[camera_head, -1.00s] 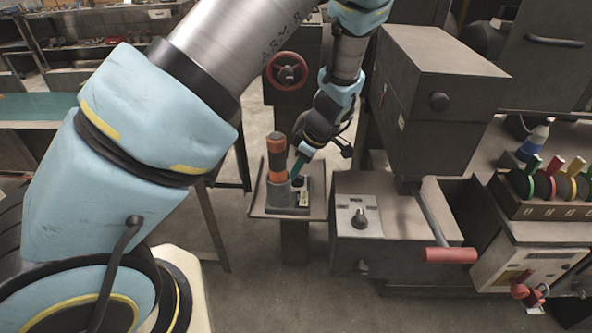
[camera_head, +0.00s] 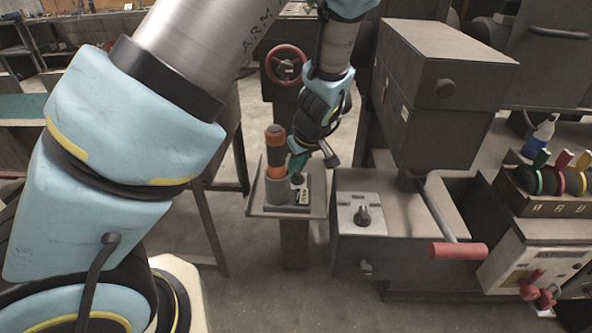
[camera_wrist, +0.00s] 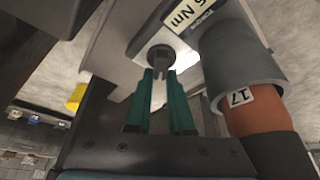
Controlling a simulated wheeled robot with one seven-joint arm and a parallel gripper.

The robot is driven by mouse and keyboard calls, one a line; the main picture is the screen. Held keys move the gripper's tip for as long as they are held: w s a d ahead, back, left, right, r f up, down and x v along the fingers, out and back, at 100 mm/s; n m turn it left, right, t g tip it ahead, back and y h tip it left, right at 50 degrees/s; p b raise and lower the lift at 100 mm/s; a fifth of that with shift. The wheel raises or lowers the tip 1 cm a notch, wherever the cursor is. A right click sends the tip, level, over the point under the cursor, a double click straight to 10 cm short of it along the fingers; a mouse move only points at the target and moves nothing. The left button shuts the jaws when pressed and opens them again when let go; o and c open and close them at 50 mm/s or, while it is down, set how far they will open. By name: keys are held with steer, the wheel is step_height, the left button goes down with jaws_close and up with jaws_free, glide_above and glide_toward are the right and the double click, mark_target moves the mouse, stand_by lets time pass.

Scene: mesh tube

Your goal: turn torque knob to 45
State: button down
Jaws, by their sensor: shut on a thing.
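The torque knob (camera_wrist: 160,58) is a small dark round knob on a pale panel in the wrist view. The knob's exact setting cannot be read.
An orange and black tool (camera_head: 275,150) stands upright in a grey holder (camera_head: 279,188) close beside my gripper; the holder also shows in the wrist view (camera_wrist: 240,68). A grey machine with another dial (camera_head: 363,215) and a red-handled lever (camera_head: 458,250) stands to the right.

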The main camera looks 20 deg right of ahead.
steer(key=shift+m, duration=0.6)
steer(key=c, duration=0.8)
jaws_free()
steer(key=shift+d+r, duration=0.1)
steer(key=b+v, duration=0.1)
steer(key=v, duration=0.9)
steer(key=shift+a+r, duration=0.25)
steer(key=shift+r, duration=0.05)
steer(key=shift+s, duration=0.15)
